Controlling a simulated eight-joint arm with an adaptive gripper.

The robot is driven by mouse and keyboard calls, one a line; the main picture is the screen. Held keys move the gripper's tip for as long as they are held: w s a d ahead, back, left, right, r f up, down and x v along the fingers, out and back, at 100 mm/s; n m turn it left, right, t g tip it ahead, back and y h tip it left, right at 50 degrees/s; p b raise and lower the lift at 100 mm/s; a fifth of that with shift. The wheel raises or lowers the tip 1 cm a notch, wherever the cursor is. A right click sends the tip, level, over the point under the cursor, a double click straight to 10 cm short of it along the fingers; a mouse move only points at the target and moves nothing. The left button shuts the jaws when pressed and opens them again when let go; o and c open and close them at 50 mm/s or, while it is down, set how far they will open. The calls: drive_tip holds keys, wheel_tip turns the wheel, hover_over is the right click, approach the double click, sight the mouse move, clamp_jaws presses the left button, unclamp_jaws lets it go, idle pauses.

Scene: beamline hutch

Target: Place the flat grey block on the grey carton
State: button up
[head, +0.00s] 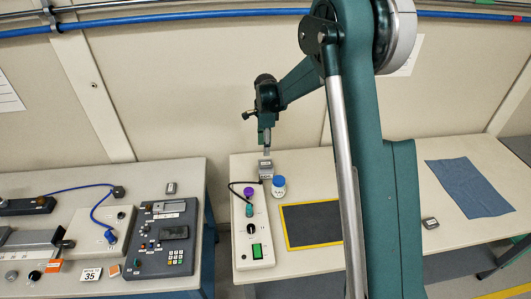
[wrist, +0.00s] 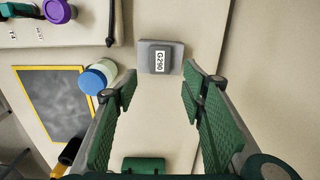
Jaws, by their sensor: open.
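My gripper (head: 266,146) is open above the back edge of the middle table, at its left end. In the wrist view its two green fingers stand wide apart with nothing between them. Just beyond the fingertips is a small, darker flat grey block (wrist: 153,65) with a white G-290 label. It appears to lie on top of the wider, lighter grey carton (wrist: 180,50), whose rim shows around it. In the head view the flat grey block (head: 265,163) sits directly below the fingers, with the grey carton (head: 266,178) under it. Whether they are fully in contact is too small to tell.
A white jar with a blue lid (head: 279,186) stands close right of the carton. A control box (head: 253,225) with a purple knob and black cable is in front. A yellow-edged dark mat (head: 312,225) and blue cloth (head: 468,187) lie further right. Small grey pieces (head: 171,188) (head: 430,223) lie elsewhere.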

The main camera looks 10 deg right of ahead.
drive_tip(key=shift+r, duration=1.15)
drive_tip(key=s+d+r+n+t, duration=0.2)
drive_tip(key=s+d+r+n, duration=0.15)
drive_tip(key=s+r, duration=0.7)
drive_tip(key=s+d+r+n+t, duration=0.1)
drive_tip(key=s+d+r+n, duration=0.3)
drive_tip(key=s+r, duration=0.65)
drive_tip(key=s+d+n+t, duration=0.1)
drive_tip(key=s+n, duration=0.4)
drive_tip(key=s, duration=0.8)
drive_tip(key=s+d+f+n+t, duration=0.1)
drive_tip(key=s+n+t, duration=0.2)
drive_tip(key=s, duration=1)
drive_tip(key=shift+s+d+n, duration=0.3)
drive_tip(key=shift+s+n, duration=0.05)
drive_tip(key=shift+n, duration=0.9)
